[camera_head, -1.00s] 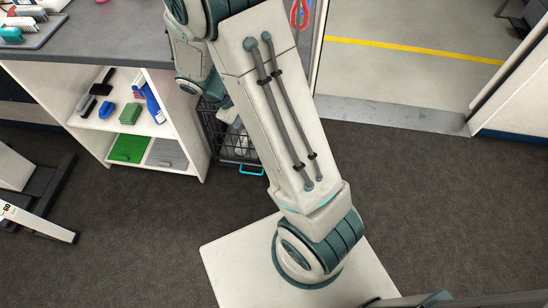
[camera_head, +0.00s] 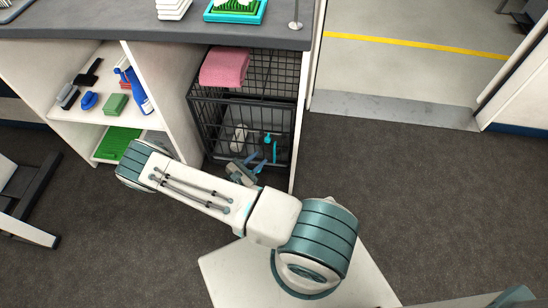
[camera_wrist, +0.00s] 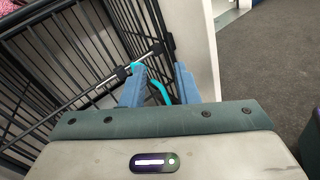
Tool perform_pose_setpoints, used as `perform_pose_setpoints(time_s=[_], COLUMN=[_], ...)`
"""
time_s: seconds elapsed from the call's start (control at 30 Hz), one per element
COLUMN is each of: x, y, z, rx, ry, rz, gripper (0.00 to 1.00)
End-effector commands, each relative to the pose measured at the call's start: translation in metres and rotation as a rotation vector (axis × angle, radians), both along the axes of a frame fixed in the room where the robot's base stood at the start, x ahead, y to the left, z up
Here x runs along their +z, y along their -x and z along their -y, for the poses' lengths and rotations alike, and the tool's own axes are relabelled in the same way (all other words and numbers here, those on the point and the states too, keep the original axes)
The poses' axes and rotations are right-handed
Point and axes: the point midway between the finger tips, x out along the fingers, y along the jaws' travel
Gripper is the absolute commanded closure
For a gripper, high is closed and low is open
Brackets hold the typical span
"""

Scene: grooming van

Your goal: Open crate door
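The black wire crate (camera_head: 220,112) stands under the counter, with its barred front facing the floor area. The door looks closed, though its edges are hard to tell from the bars. A turquoise handle (camera_head: 269,146) is on the right part of its front; in the wrist view the curved handle (camera_wrist: 160,88) sits beside a metal latch rod (camera_wrist: 98,84). My gripper (camera_head: 250,165) is low at the crate front. In the wrist view its two blue fingers (camera_wrist: 160,80) are apart, with the handle between them. Contact with the handle cannot be told.
A folded pink towel (camera_head: 224,68) lies on top of the crate. A white cabinet panel (camera_wrist: 200,45) stands close to the right of the crate. Shelves (camera_head: 100,117) with brushes and bottles are at the left. Grey floor (camera_head: 420,200) to the right is clear.

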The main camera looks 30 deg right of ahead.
Motion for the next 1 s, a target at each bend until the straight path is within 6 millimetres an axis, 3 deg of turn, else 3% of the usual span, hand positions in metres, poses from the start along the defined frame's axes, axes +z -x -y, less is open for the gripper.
perform_pose_setpoints(time_s=[0.03,0.1,0.33,0.5,0.67,1.0], x=[-0.031,-0.058,-0.118,-0.132,-0.134,-0.134], y=[0.003,0.006,0.013,0.015,0.005,-0.044], z=[0.002,0.004,0.011,0.013,0.024,0.075], rx=[0.061,0.140,0.326,0.380,0.382,0.380], ry=[0.038,0.080,0.170,0.193,0.195,0.194], rz=[-0.031,-0.063,-0.142,-0.165,-0.166,-0.165], gripper=[0.72,0.72,0.72,0.72,0.72,0.72])
